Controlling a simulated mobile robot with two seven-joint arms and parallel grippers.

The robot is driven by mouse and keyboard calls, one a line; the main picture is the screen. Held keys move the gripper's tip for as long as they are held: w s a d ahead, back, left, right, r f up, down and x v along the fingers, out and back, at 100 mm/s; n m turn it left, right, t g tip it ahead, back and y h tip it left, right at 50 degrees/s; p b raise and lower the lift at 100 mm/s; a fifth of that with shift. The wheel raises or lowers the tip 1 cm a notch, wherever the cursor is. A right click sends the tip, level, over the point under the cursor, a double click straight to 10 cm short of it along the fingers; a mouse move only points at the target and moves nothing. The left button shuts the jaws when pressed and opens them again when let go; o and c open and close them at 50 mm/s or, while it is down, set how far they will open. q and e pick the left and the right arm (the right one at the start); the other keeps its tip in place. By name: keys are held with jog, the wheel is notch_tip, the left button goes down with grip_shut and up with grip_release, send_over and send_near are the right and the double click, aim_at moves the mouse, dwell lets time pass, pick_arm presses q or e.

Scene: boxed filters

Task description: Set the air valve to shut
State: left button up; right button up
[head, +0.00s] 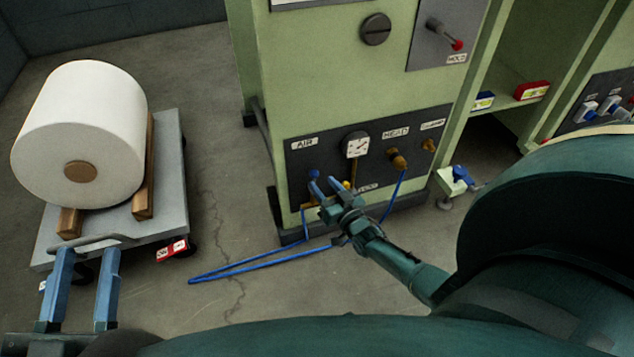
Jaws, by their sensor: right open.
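The dark panel (375,135) on the green machine carries an AIR label (304,143). Below that label is a small blue part (314,174), which looks like the air valve's handle; its setting cannot be made out. My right gripper (324,184) is open in front of the panel, with its blue fingertips at or just below this blue part. The fingers partly cover the area, and I cannot tell whether they touch it. My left gripper (87,251) is open and empty at the lower left, near the cart's handle.
A gauge (356,145) and brass fittings (397,160) sit right of the air label. A blue hose (260,265) loops over the floor. A grey cart (170,190) with a large white roll (85,125) stands left. Shelves with small boxes (531,91) are at right.

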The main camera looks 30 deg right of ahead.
pick_arm(q)
jog(key=r+m+h, duration=0.1)
jog(key=r+m+h+b, duration=0.1)
jog(key=shift+w+a+r+t, duration=0.15)
jog(key=shift+w+r+t, duration=0.2)
jog(key=shift+t, duration=0.05)
pick_arm(e)
jog(key=w, duration=0.4)
jog(key=shift+w, duration=0.15)
jog(key=shift+c, duration=0.3)
grip_shut()
